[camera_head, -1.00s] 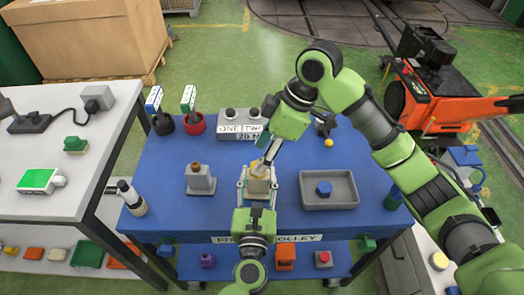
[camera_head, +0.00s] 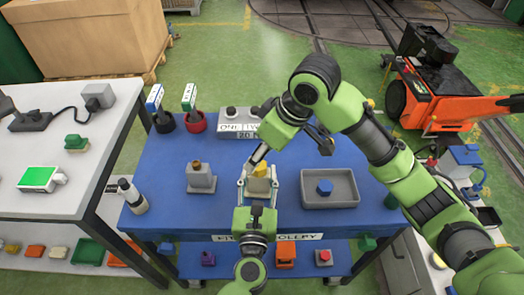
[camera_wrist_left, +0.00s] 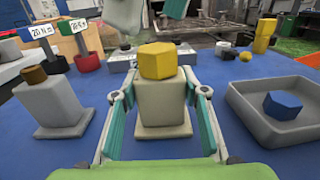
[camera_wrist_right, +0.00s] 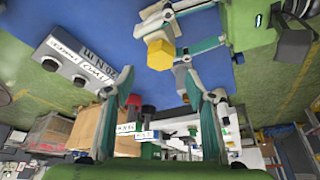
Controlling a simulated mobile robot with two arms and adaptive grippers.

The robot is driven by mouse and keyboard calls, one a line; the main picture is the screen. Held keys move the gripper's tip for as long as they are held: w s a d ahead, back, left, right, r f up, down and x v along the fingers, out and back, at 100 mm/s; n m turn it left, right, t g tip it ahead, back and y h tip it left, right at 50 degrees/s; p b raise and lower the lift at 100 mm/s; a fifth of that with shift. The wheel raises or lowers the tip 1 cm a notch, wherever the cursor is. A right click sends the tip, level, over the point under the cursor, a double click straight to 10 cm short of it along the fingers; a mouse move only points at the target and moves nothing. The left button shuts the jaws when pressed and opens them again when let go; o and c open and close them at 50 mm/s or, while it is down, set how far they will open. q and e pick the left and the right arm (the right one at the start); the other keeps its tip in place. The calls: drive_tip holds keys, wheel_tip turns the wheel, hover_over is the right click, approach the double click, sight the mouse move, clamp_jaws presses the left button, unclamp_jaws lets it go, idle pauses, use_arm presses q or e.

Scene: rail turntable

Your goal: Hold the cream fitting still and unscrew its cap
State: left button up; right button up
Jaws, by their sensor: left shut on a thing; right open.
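The cream fitting (camera_wrist_left: 162,102) stands upright, its yellow hexagonal cap (camera_wrist_left: 157,61) on top. In the head view the cap (camera_head: 261,170) shows above my left gripper. My left gripper (camera_wrist_left: 160,110) is shut on the fitting's body, one finger on each side. My right gripper (camera_wrist_right: 160,98) is open and empty. In the head view it is above and behind the fitting, apart from the cap. The right wrist view shows the cap (camera_wrist_right: 160,53) beyond its fingers, near the top.
A grey fitting with a brown cap (camera_head: 200,181) stands to the left on the blue table (camera_head: 165,160). A grey tray (camera_head: 348,190) holding a blue hexagonal piece (camera_head: 325,187) is to the right. A grey box with labels (camera_head: 235,122) and red and black holders stand behind.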

sight(261, 163)
drive_tip(key=shift+f, duration=1.95)
drive_tip(key=c, duration=1.4)
drive_tip(key=n, duration=0.1)
drive_tip(key=n+g, duration=0.1)
drive_tip(key=n, duration=0.2)
drive_tip(key=shift+w+d+n+g+y, duration=0.15)
drive_tip(key=shift+w+n+g+y, duration=0.15)
drive_tip(key=shift+n+g+y, duration=0.1)
drive_tip(key=shift+n, duration=0.6)
drive_tip(key=n+g, duration=0.2)
drive_tip(key=n, duration=0.2)
drive_tip(key=shift+w, duration=0.2)
drive_tip(key=shift+n+g+h, duration=0.3)
drive_tip(key=shift+n+g, duration=0.1)
drive_tip(key=shift+n, duration=0.6)
